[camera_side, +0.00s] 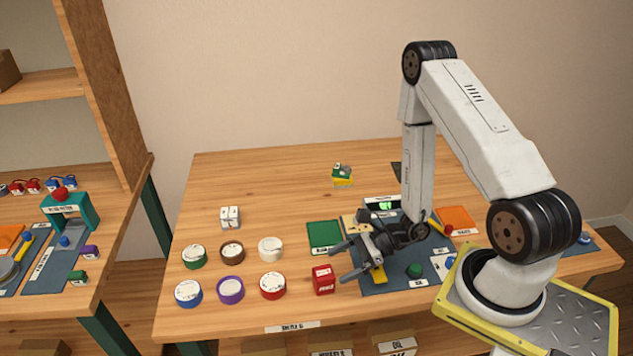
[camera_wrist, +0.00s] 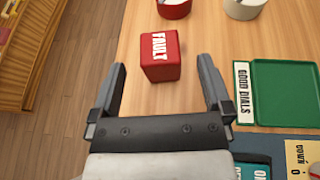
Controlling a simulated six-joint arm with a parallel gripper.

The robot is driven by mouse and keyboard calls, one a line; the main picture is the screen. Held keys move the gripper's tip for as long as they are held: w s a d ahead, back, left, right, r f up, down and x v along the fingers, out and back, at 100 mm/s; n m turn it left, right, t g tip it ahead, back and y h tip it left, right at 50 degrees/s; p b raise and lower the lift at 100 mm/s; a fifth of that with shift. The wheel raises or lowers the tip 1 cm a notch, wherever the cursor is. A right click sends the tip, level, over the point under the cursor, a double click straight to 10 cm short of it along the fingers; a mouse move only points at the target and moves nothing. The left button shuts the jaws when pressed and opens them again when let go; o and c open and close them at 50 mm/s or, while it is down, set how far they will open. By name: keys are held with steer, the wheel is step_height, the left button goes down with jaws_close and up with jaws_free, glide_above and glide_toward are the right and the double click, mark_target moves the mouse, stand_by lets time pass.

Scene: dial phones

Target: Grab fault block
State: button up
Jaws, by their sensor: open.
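The fault block is a red cube (camera_wrist: 160,55) with white "FAULT" lettering, ahead of the fingertips in the wrist view. In the side view the red block (camera_side: 323,280) sits on the wooden table near its front edge. My gripper (camera_wrist: 163,75) is open and empty, with one finger on each side of the line toward the block. In the side view my gripper (camera_side: 341,262) is just right of the block, over the edge of the dark mat (camera_side: 385,288). The fingers do not appear to touch the block.
A green tray (camera_wrist: 285,90) marked "GOOD DIALS" lies right of my gripper. Round containers, including a red one (camera_side: 273,286) and a white one (camera_side: 270,249), stand left of the block. A green knob (camera_side: 414,270) sits on the mat. Table behind is mostly clear.

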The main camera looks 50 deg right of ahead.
mark_target(324, 272)
steer(key=shift+w+a+f, duration=0.3)
steer(key=shift+w+a, duration=0.1)
steer(key=shift+a, duration=0.15)
steer(key=shift+w+a, duration=0.1)
steer(key=shift+x, duration=2.45)
steer(key=shift+f, duration=0.15)
steer(key=c, duration=1.3)
steer(key=shift+r, duration=5)
